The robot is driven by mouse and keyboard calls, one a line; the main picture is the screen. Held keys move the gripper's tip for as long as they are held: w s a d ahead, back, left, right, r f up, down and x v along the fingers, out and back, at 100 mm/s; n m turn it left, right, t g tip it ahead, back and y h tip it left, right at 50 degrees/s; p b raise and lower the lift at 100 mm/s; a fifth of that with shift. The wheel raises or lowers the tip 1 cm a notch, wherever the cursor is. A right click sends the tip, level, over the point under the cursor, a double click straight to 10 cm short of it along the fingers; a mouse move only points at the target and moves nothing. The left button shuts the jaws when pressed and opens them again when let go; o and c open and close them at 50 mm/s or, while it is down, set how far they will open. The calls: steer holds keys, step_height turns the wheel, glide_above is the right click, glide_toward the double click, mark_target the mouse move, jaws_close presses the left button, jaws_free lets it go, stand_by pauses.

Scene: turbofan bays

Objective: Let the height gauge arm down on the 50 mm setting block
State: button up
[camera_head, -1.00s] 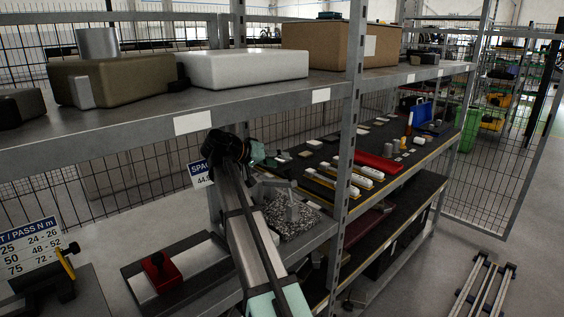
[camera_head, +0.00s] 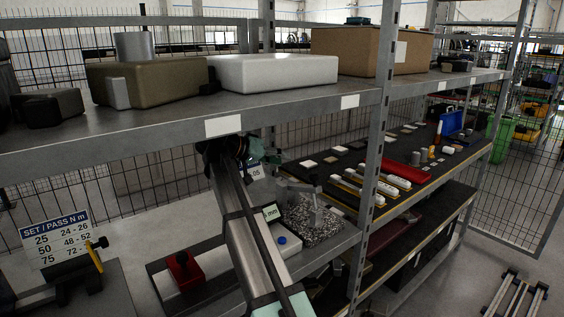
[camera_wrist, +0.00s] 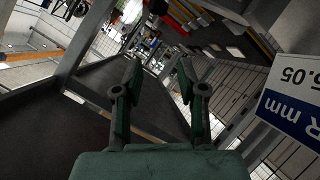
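A grey height gauge (camera_head: 316,203) stands on a speckled granite plate (camera_head: 326,232) on the middle shelf, in the head view. Its upper arm reaches left from the post; I cannot tell the arm's exact height. I cannot pick out the 50 mm setting block for sure. My gripper (camera_head: 266,153) is behind and left of the gauge, just under the upper shelf, apart from it. In the wrist view my gripper (camera_wrist: 158,72) has its two fingers spread with nothing between them. The gauge is not recognisable in the wrist view.
The upper shelf (camera_head: 224,127) hangs close above my gripper. A shelf upright (camera_head: 377,130) stands right of the gauge. A white unit with a blue button (camera_head: 282,240) is left of the plate. A blue and white sign (camera_wrist: 292,103) is close at right in the wrist view.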

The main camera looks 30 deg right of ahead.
steer(key=shift+w+a, duration=0.1)
steer(key=shift+a, duration=0.05)
jaws_close()
steer(key=n+p, duration=0.3)
glide_toward(310, 188)
steer(key=w+a, duration=0.1)
steer(key=a, duration=0.3)
steer(key=s+f+n+t+h+p, duration=0.1)
steer(key=s+f+n+h+p, duration=0.3)
steer(key=n, duration=1)
steer(key=w+d+n, duration=0.1)
steer(key=d+n, duration=0.2)
steer(key=n, duration=0.1)
steer(key=d+n+t+p, duration=0.1)
steer(key=d+n, duration=0.2)
steer(key=n, duration=0.2)
steer(key=w+d+n+p, duration=0.1)
steer(key=d+n, duration=0.3)
steer(key=shift+w+r+n+y, duration=0.1)
steer(key=shift+w+n+y, duration=0.2)
steer(key=shift+w+n, duration=0.1)
steer(key=shift+w+d+r+p, duration=0.1)
steer(key=shift+d+r+p, duration=0.2)
steer(key=shift+r, duration=0.25)
